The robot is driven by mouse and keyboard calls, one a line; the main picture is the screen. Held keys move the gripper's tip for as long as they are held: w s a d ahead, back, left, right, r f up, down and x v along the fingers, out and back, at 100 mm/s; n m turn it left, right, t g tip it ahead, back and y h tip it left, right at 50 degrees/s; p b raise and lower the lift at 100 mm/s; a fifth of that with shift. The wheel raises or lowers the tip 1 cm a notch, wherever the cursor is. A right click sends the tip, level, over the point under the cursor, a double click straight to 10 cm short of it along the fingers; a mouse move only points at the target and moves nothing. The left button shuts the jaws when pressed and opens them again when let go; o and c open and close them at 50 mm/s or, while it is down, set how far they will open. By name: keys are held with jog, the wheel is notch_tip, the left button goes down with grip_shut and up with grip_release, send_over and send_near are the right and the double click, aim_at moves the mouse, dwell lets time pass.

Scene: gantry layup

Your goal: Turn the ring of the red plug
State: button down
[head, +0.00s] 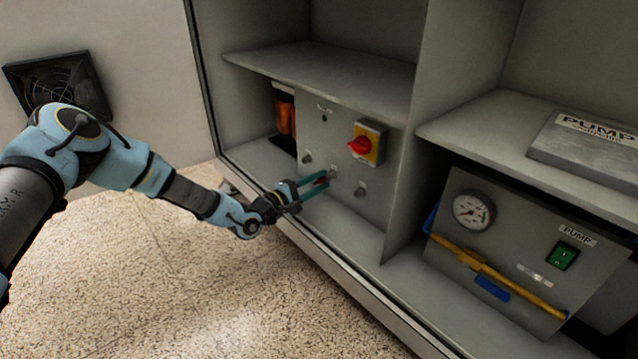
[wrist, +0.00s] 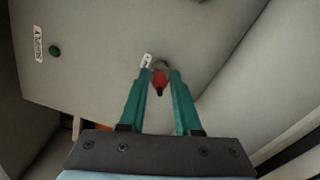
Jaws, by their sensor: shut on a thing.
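The red plug (wrist: 160,80) sits at the grey panel between my fingertips in the wrist view. A grey ring shows at its panel end. In the head view the red plug (head: 321,181) is a small red spot, mostly hidden by the fingers. My gripper (head: 325,178), with teal fingers, reaches the lower part of the panel and is shut on the plug; it also shows in the wrist view (wrist: 160,74). Whether the fingers press on the ring or on the red body I cannot tell.
The grey panel (head: 345,128) carries a red and yellow rotary switch (head: 367,144) above my gripper and silver sockets on either side (head: 307,157). A shelf (head: 330,72) lies above, and a divider (head: 412,130) stands to the right. A pump panel (head: 530,235) is beyond it.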

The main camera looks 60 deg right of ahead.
dwell(0.5)
jog(key=c, duration=0.6)
grip_release()
jog(key=p+v, duration=0.3)
jog(key=v, duration=0.7)
jog(key=shift+a+p, duration=0.4)
jog(key=shift+w+r, duration=0.1)
jog(key=shift+w, duration=0.05)
